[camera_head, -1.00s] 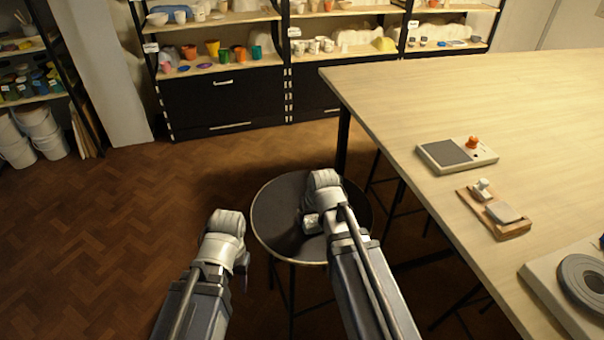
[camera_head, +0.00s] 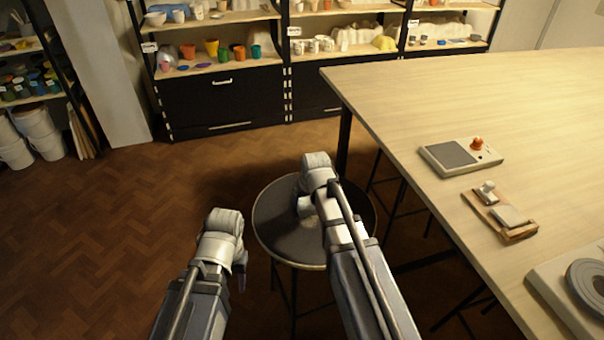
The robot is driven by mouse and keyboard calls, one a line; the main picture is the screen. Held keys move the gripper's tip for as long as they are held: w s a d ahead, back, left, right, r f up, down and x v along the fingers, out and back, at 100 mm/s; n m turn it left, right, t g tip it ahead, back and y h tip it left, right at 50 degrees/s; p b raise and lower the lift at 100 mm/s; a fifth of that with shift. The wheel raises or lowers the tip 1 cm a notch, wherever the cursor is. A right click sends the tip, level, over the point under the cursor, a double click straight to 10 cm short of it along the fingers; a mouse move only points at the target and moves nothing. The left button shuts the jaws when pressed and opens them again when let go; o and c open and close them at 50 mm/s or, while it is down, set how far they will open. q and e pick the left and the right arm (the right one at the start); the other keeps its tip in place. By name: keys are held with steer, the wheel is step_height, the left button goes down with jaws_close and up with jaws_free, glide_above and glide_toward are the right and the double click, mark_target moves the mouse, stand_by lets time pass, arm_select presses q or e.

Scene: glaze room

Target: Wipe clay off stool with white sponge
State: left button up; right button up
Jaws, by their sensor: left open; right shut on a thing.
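The stool (camera_head: 275,235) has a round dark seat with a pale rim and stands on the floor left of the table. My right gripper (camera_head: 306,208) points down over the seat, mostly hidden behind its own wrist. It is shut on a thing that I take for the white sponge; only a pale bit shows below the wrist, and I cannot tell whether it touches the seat. No clay can be made out on the visible part of the seat. My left gripper (camera_head: 242,279) is open, left of the stool over the floor, its fingers mostly hidden.
The big wooden table (camera_head: 440,90) fills the right side. On it are a grey scale (camera_head: 450,153) with an orange knob, a wooden board (camera_head: 515,235) with pale items, and a wheel-like disc (camera_head: 590,285). Shelves (camera_head: 225,65) stand behind. The floor at left is clear.

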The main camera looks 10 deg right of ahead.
steer(key=w, duration=0.4)
steer(key=s, duration=0.2)
steer(key=shift+s+d, duration=0.15)
steer(key=shift+s, duration=0.2)
steer(key=shift+s+d, duration=0.2)
steer(key=shift+s, duration=4.65)
steer(key=shift+w, duration=1.25)
steer(key=shift+w+a, duration=0.15)
steer(key=shift+w, duration=2.3)
steer(key=shift+w+a, duration=0.15)
steer(key=shift+w, duration=2.25)
steer(key=shift+t, duration=0.3)
step_height(320, 180, up, 8)
steer(key=p, duration=0.7)
steer(key=shift+f, duration=0.1)
arm_select(q)
step_height(320, 180, up, 7)
steer(key=shift+d+r, duration=0.2)
